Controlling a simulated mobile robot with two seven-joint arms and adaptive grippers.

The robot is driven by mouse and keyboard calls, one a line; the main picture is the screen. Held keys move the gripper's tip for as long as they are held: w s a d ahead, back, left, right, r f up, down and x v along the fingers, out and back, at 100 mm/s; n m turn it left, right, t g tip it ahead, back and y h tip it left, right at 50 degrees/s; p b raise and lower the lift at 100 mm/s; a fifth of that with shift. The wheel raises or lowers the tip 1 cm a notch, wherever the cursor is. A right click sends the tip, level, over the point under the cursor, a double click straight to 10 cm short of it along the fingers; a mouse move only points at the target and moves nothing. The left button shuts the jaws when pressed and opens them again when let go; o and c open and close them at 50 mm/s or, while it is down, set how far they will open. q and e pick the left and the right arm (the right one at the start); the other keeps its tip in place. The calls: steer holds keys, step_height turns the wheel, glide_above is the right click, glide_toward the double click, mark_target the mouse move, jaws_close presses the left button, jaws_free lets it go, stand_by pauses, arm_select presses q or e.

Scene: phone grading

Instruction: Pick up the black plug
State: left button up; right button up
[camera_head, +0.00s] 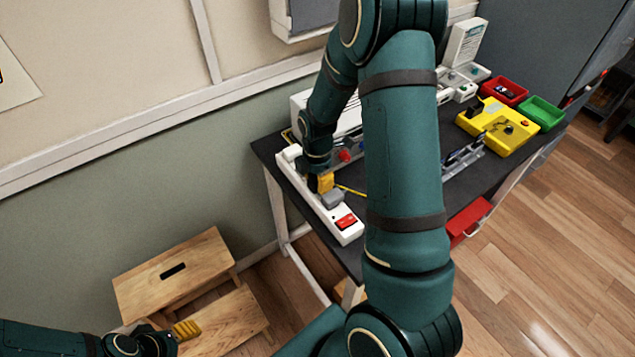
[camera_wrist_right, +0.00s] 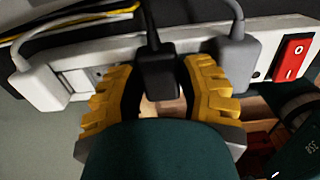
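The black plug (camera_wrist_right: 158,72) sits in the white power strip (camera_wrist_right: 187,45), its cord running up, in the right wrist view. My right gripper (camera_wrist_right: 160,90) has its yellow fingertips on either side of the plug. Whether they press on it or stand just clear is hard to tell. In the head view my right gripper (camera_head: 318,182) is at the strip (camera_head: 288,153), and the black plug is mostly hidden there. My left gripper (camera_head: 180,333) is low at the bottom left, away from the table; its finger gap is unclear.
A white plug (camera_wrist_right: 40,82) and a grey plug (camera_wrist_right: 236,55) flank the black one on the strip, with a red switch (camera_wrist_right: 292,57) at the right end. A yellow fixture (camera_head: 498,125), red bin (camera_head: 505,90) and green bin (camera_head: 541,112) stand farther right. A wooden step stool (camera_head: 175,275) stands below.

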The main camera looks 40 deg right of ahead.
jaws_close()
step_height(320, 180, up, 10)
steer(key=shift+p, duration=0.9)
